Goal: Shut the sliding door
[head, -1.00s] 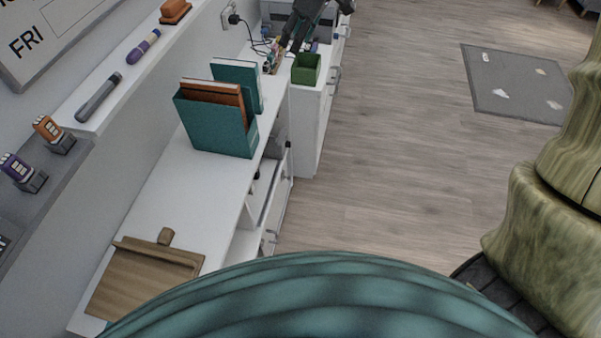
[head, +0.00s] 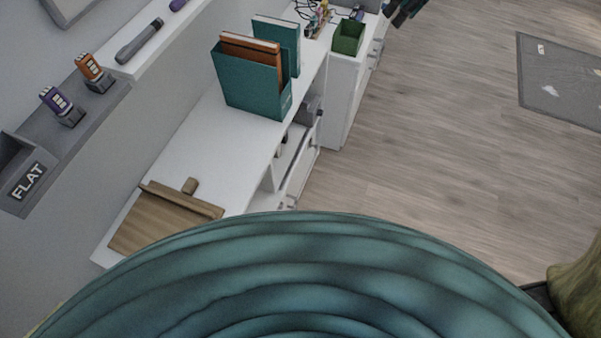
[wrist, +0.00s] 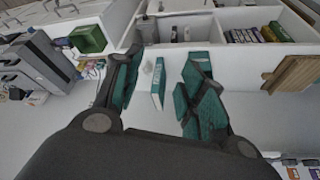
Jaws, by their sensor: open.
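The white desk (head: 165,165) has open compartments below its top, and a pale front panel with a bar handle (head: 302,178) shows there in the head view. This may be the sliding door; how far it stands open I cannot tell. In the wrist view, the compartments (wrist: 180,30) lie at the top of the picture, with a white panel (wrist: 240,18) between the open bays. My gripper (wrist: 158,98) is open, its two fingers wide apart above the desk with nothing gripped.
A teal file holder (head: 245,90) with books stands on the desk. A green box (head: 348,37) sits on the cabinet behind. A wooden board (head: 165,218) lies at the near end. Binders (wrist: 255,34) fill one bay.

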